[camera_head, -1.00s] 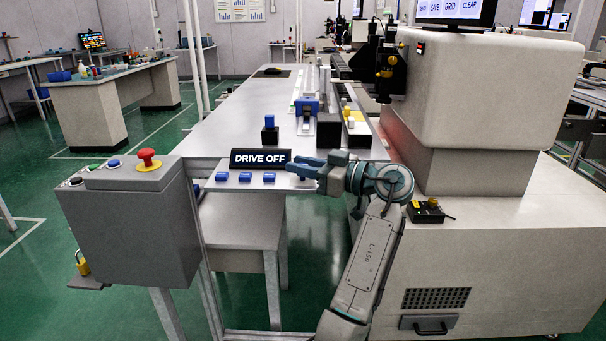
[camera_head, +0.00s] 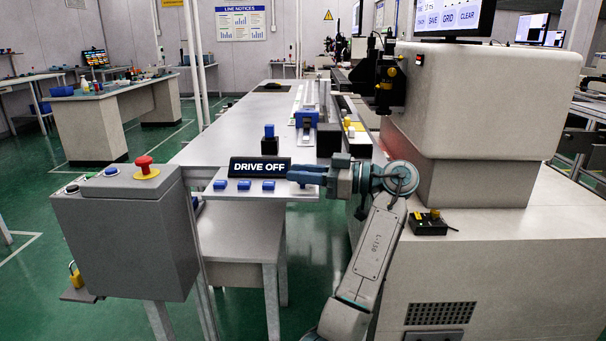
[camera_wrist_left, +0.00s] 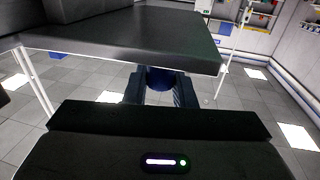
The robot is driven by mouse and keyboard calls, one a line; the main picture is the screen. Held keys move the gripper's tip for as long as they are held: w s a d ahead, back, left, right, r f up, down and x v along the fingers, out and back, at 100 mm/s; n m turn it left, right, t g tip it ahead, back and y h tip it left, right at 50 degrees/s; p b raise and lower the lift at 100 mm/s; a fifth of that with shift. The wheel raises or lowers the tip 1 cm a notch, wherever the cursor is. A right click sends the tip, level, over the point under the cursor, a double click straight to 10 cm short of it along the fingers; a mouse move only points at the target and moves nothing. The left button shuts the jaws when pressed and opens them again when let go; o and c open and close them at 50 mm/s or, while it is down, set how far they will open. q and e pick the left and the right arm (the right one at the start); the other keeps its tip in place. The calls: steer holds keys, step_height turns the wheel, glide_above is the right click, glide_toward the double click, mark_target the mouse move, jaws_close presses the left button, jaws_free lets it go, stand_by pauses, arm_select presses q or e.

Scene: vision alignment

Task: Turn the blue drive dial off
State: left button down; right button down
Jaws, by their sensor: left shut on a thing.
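The blue drive dial (camera_wrist_left: 160,78) shows in the left wrist view as a dark blue round shape between my left gripper's fingers (camera_wrist_left: 166,90). In the head view my left gripper (camera_head: 305,176) is at the front edge of the grey bench, just right of the black "DRIVE OFF" sign (camera_head: 260,168). Its fingers point left and are shut on the dial, which they hide in the head view. The dial's pointer and setting cannot be made out. My right gripper is in neither view.
Several blue blocks (camera_head: 243,185) lie along the bench's (camera_head: 222,150) front edge, left of my gripper. A grey control box (camera_head: 125,235) with a red button (camera_head: 144,163) stands at the left. The large beige machine (camera_head: 480,110) stands close on the right.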

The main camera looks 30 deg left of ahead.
arm_select(q)
steer(key=c, duration=1.3)
jaws_free()
steer(key=b+v, duration=0.1)
steer(key=v, duration=1)
steer(key=shift+a, duration=0.1)
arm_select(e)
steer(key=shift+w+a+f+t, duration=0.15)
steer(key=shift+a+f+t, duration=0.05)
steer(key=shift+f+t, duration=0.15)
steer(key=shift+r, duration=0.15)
